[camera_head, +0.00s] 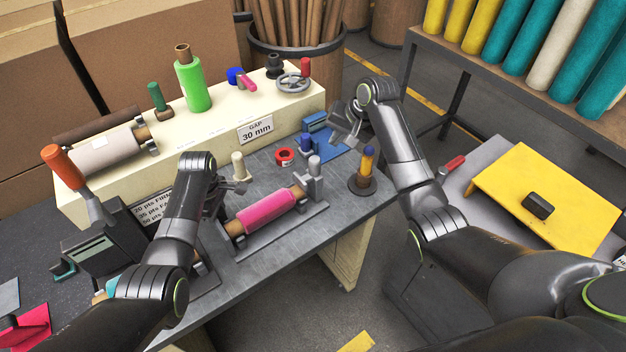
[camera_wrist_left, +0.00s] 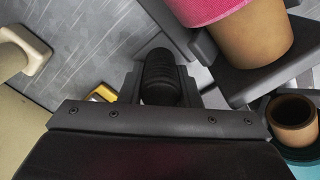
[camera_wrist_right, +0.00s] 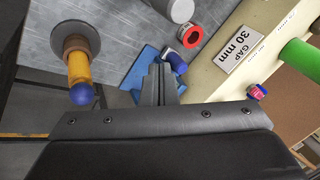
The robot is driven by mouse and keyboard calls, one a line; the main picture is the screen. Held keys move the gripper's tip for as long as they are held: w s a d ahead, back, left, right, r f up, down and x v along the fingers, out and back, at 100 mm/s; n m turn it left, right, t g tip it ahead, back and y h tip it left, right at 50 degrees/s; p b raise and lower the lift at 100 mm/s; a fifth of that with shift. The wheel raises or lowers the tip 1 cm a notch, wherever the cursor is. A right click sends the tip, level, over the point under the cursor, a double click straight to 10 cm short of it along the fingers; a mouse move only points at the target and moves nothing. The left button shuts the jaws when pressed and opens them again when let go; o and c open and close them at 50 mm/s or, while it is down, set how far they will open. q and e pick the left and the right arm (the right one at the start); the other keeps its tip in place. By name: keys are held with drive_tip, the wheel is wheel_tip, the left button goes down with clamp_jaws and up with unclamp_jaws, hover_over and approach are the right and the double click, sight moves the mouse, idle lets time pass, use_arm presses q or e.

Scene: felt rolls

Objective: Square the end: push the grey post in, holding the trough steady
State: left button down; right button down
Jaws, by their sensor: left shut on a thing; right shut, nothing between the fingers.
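The trough (camera_head: 289,226) is a dark grey channel on the bench with a pink felt roll (camera_head: 268,212) on a brown core lying in it. The grey post (camera_head: 314,168) stands upright at its right end; its light grey top shows in the right wrist view (camera_wrist_right: 181,10). My left gripper (camera_head: 240,187) is at the trough's left end, shut on a black ribbed grip (camera_wrist_left: 160,68) beside the roll's core. My right gripper (camera_head: 346,132) is shut and empty. It is beyond and right of the post, apart from it, above a blue tool (camera_wrist_right: 145,62).
A red ring (camera_head: 285,156) and a cream peg (camera_head: 238,166) stand behind the trough. A yellow, blue-tipped tool (camera_head: 367,165) stands in a dark base at the bench's right edge. The cream block (camera_head: 290,115) marked "GAP 30 mm" bounds the back.

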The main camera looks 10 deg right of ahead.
sight(318, 160)
drive_tip(key=shift+f, duration=2.55)
use_arm(q)
drive_tip(key=shift+d, duration=0.1)
use_arm(e)
drive_tip(key=shift+s+a, duration=0.45)
drive_tip(key=shift+a, duration=0.55)
drive_tip(key=shift+s+a, duration=0.4)
drive_tip(key=shift+a, duration=0.55)
drive_tip(key=shift+s+a, duration=0.45)
drive_tip(key=shift+a, duration=0.55)
drive_tip(key=shift+d, duration=0.1)
drive_tip(key=shift+w+r, duration=0.1)
drive_tip(key=shift+r, duration=0.1)
drive_tip(key=shift+d+r, duration=0.1)
drive_tip(key=shift+r, duration=1.55)
drive_tip(key=r, duration=0.1)
drive_tip(key=d+r, duration=0.1)
drive_tip(key=r, duration=0.1)
drive_tip(key=shift+w+r, duration=0.2)
